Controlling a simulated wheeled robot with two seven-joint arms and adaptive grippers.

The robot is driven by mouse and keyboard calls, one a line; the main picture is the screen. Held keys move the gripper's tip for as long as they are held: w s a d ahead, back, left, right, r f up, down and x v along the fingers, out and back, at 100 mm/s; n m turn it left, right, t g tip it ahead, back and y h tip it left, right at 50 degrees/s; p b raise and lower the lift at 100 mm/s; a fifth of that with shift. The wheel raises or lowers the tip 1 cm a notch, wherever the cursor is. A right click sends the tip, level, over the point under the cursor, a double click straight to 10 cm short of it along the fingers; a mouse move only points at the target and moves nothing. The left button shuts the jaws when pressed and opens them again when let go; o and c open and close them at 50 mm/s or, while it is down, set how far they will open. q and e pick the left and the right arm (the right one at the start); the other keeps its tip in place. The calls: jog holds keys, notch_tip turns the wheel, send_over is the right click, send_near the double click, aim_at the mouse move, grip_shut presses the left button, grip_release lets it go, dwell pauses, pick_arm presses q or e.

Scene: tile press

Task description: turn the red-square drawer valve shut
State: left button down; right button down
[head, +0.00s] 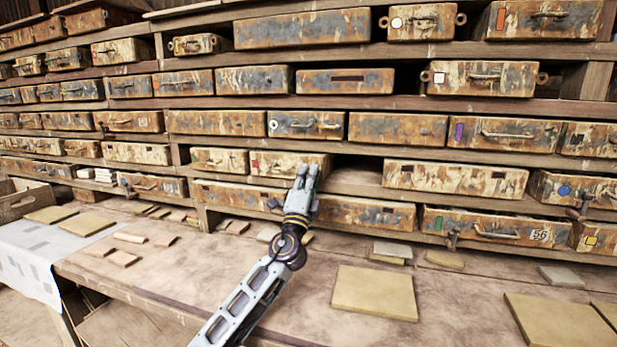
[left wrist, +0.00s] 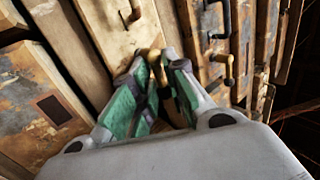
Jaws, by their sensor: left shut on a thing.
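The red-square drawer (head: 275,160) is a worn, rusty cream box in the middle of the rack, with a small red mark near its left end. My left gripper (head: 303,182) is in front of its right part and hides some of its face. In the left wrist view, the green-padded fingers (left wrist: 155,95) are shut around a brass-coloured valve handle (left wrist: 156,62). Its lower part is hidden between the pads. How far the valve is turned cannot be told. My right gripper is not in view.
Many rusty drawers fill the rack, some with coloured marks. An empty slot (head: 357,165) is right of the red-square drawer. A dark valve (head: 577,208) sticks out at the right. Flat tiles (head: 375,293) lie on the wooden bench (head: 200,275) below, with bare room between them.

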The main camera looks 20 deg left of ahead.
pick_arm(q)
jog(key=shift+d+f, duration=0.1)
jog(key=c, duration=1.6)
grip_release()
jog(key=shift+o, duration=0.2)
jog(key=v, duration=1.2)
